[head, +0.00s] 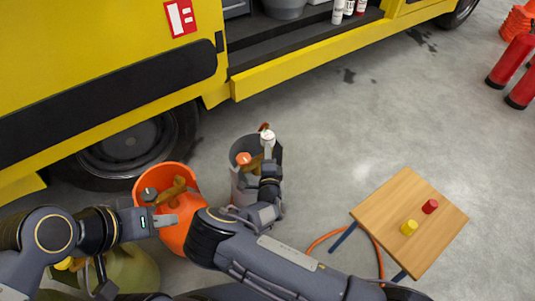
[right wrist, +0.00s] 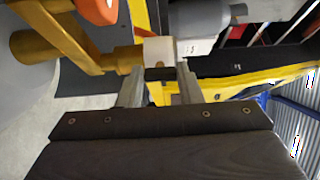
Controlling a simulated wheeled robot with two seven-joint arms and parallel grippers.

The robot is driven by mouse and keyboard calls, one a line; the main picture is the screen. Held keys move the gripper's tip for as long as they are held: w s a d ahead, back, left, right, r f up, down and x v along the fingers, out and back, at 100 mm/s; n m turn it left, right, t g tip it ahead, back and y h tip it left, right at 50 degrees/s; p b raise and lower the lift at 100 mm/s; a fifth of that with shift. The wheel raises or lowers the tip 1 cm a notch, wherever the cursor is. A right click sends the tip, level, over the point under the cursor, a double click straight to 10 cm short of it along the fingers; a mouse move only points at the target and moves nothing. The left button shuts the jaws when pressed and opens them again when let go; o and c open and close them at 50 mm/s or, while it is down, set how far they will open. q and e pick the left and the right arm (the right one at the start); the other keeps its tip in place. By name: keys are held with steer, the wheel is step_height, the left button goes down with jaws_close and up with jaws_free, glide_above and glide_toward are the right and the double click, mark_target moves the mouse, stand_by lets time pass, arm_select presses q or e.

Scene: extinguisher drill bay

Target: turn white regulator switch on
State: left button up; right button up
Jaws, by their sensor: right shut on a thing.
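The white regulator switch (head: 267,136) sits on the brass fitting at the top of a grey cylinder (head: 239,185). In the right wrist view the white switch (right wrist: 160,50) is a pale block on a brass pipe (right wrist: 125,58), at the tips of my right gripper (right wrist: 160,80). My right gripper (head: 269,160) is shut on the switch; its fingers hide part of it in the head view. An orange knob (head: 243,158) is on the same fitting, left of the switch. My left gripper (head: 160,220) is over the near side of an orange container; its finger gap is unclear.
The orange container (head: 146,185) holds a brass fitting with a grey knob (head: 150,194). A yellow truck (head: 100,60) stands behind. A small wooden table (head: 385,210) with a yellow (head: 409,228) and a red piece (head: 430,207) is at right. Red extinguishers (head: 512,60) stand far right.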

stand_by(0.4)
steer(key=o, duration=1)
steer(key=s+p, duration=0.3)
steer(key=s, duration=0.4)
steer(key=shift+s+d, duration=0.2)
steer(key=shift+s, duration=0.2)
